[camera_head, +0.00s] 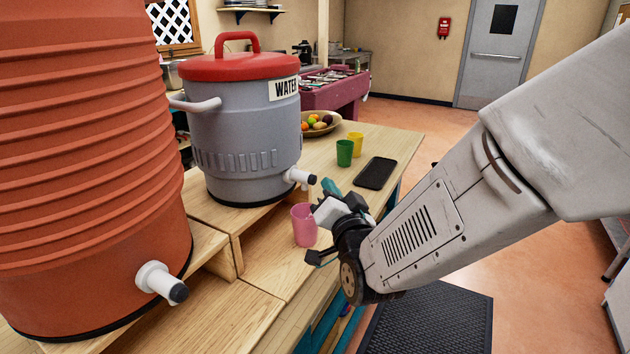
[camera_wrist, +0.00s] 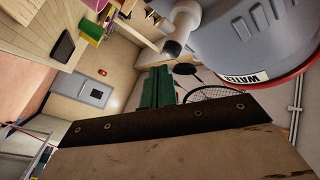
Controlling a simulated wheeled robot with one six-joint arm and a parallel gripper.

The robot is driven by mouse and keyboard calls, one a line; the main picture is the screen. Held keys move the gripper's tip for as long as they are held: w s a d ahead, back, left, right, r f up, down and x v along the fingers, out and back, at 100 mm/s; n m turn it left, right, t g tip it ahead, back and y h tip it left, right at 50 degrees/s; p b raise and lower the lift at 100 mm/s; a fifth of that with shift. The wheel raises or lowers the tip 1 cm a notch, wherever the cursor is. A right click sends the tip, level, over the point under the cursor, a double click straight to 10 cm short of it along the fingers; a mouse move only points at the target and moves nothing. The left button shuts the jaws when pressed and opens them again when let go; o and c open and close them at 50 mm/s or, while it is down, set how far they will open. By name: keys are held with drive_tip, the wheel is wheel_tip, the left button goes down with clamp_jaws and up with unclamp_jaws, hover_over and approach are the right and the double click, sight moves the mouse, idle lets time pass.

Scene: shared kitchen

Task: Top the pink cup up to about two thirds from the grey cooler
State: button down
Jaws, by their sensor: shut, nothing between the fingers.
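The grey cooler (camera_head: 243,125) has a red lid and a WATER label. It stands on a wooden riser, and its white tap (camera_head: 298,177) with a dark end points right. The cooler (camera_wrist: 245,40) and tap (camera_wrist: 182,28) also show in the wrist view. The pink cup (camera_head: 303,228) stands upright on the lower tabletop, below the tap in the head view; its contents are hidden. My gripper (camera_head: 328,188) is shut and empty, just right of the tap and above the cup's right side. Its green fingers (camera_wrist: 158,88) are together in the wrist view. No water stream is visible.
A large orange cooler (camera_head: 90,160) with its own white tap (camera_head: 160,281) stands close at left. A black mat (camera_head: 430,325) covers the floor at right.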

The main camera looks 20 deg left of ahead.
drive_tip(key=d, duration=0.5)
drive_tip(key=shift+s, duration=0.2)
idle(0.6)
